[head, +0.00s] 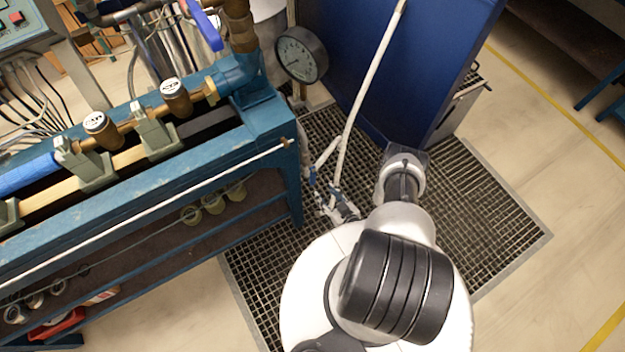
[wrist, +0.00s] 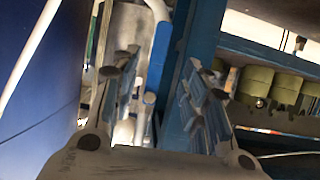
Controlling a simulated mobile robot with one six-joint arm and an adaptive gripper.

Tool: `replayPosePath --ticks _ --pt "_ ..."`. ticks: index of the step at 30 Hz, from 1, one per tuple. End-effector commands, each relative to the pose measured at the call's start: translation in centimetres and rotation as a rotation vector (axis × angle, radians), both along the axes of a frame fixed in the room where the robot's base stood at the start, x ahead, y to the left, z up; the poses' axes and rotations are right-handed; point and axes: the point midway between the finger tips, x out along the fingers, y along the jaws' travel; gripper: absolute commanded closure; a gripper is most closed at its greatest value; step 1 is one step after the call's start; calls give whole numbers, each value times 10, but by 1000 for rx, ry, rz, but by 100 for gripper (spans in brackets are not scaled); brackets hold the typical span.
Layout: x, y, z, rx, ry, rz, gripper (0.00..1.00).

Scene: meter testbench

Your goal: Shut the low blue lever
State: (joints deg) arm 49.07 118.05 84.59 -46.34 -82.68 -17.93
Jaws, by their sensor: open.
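The low blue lever (head: 312,177) is a small blue handle on the thin white pipework near the floor grating, between the bench end and the blue panel in the head view. A second small blue part shows close by, and I cannot tell its exact position. Pale pipework (wrist: 124,132) shows beyond and between the fingers.
The teal bench (head: 275,130) stands left, with brass meters and a larger, higher blue lever (head: 207,27). A round gauge (head: 301,55) is above the pipework. A blue panel (head: 365,75) with a long white pipe (head: 365,85) stands behind. Floor grating (head: 500,220) is clear at right.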

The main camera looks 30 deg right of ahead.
Motion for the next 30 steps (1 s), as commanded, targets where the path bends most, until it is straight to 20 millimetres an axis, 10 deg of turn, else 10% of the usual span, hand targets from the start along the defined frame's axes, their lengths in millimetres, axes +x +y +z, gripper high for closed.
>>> replayPosePath --ticks 15,30 --pt "93 3 -41 0 1 2 58" --pt "105 3 -44 1 1 0 60"
